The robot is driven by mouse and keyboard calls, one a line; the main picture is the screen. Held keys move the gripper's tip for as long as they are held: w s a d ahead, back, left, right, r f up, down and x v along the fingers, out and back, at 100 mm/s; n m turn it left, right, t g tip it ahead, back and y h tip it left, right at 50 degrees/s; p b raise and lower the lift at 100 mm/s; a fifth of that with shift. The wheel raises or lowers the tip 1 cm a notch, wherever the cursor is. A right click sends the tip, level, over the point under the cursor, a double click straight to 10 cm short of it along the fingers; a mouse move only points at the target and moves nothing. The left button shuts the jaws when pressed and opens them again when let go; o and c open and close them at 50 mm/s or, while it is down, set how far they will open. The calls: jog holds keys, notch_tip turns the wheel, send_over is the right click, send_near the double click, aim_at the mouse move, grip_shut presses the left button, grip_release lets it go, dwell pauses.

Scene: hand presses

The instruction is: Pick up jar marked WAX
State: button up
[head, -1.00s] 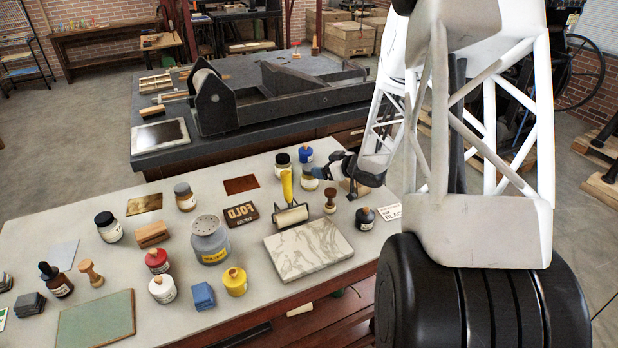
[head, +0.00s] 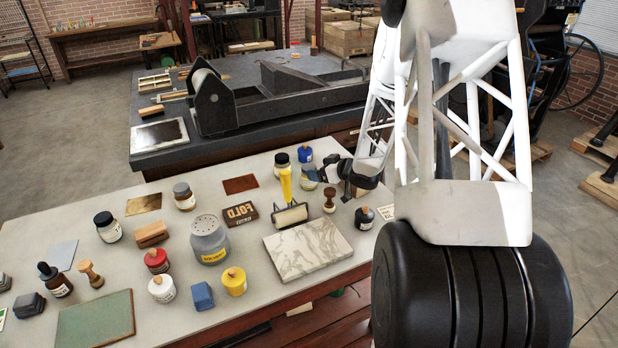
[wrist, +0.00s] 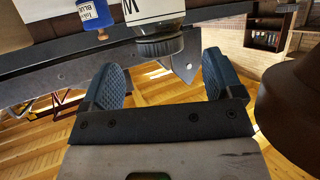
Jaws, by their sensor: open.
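In the wrist view, a white jar (wrist: 150,10) with a dark ridged lid shows a large W; the rest of its label is cut off. It lies just beyond my gripper (wrist: 162,75), whose two blue padded fingers are wide apart with nothing between them. The lid points toward the gap. In the head view, my gripper (head: 322,171) is low over the table's far right part, beside a small pale jar (head: 308,182), which its finger partly covers. That jar appears to be the same one; its label is unreadable there.
A blue-labelled ink bottle (wrist: 97,14) stands close beside the jar; it also shows in the head view (head: 305,154). A black-lidded jar (head: 282,164), a yellow-handled roller (head: 286,185), a wooden-handled stamp (head: 329,201) and a marble slab (head: 309,248) are close by.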

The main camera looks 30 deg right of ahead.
aim_at(310, 167)
dwell(0.3)
jog(key=shift+x, duration=2.6)
jog(key=shift+c, duration=0.5)
jog(key=c, duration=1)
jog(key=shift+c, duration=0.2)
jog(key=shift+r, duration=0.3)
jog(key=shift+c, duration=1.1)
jog(key=shift+r, duration=4.8)
